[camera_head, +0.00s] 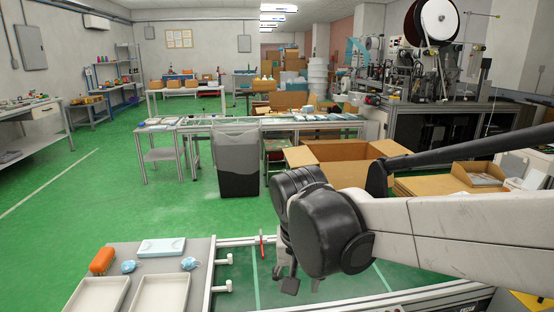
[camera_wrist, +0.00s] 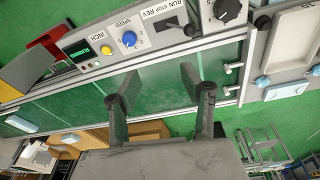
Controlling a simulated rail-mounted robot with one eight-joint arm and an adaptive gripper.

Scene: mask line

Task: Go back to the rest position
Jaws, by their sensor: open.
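My gripper (camera_wrist: 157,86) is open in the wrist view, with its two dark fingers apart and nothing between them. It hangs over the green conveyor belt (camera_wrist: 70,100), beside the control panel. In the head view my arm reaches in from the right.
A control panel (camera_wrist: 115,45) with knobs and a lever edges the belt. A side table (camera_head: 200,262) holds white trays (camera_head: 98,294), an orange item (camera_head: 102,260) and blue masks (camera_head: 189,263). Beyond stand a grey bin (camera_head: 237,165) and an open cardboard box (camera_head: 330,155).

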